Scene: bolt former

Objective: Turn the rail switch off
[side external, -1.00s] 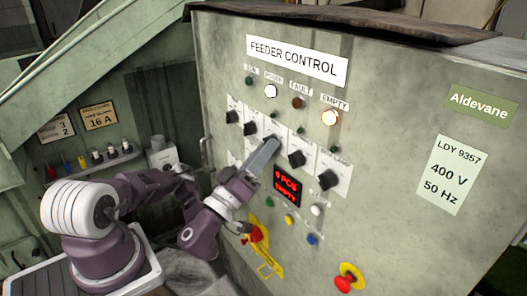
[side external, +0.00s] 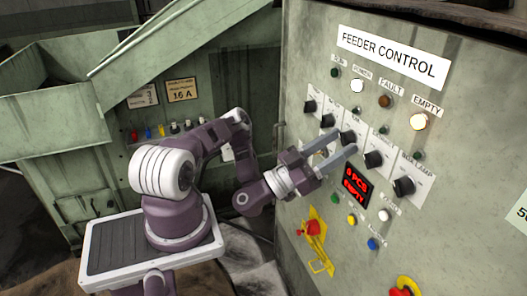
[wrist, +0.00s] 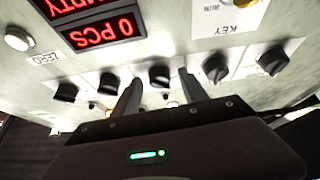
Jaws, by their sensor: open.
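A row of dark rotary knobs on white plates runs across the feeder control panel (side external: 420,230). The small labels over most knobs are too blurred to read, so I cannot tell by name which is the rail switch. The middle knob (side external: 348,138) is the one closest to my gripper (side external: 342,146). My gripper is open, its two grey fingers pointing at the panel. In the wrist view the middle knob (wrist: 159,76) shows between the fingers (wrist: 161,92), just beyond them. I cannot tell whether they touch it. The fingers partly cover its plate in the side view.
A red display (side external: 355,185) reading "0 PCS EMPTY" sits below the knobs. Neighbouring knobs (side external: 374,159) stand close on both sides. The EMPTY lamp (side external: 418,121) is lit.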

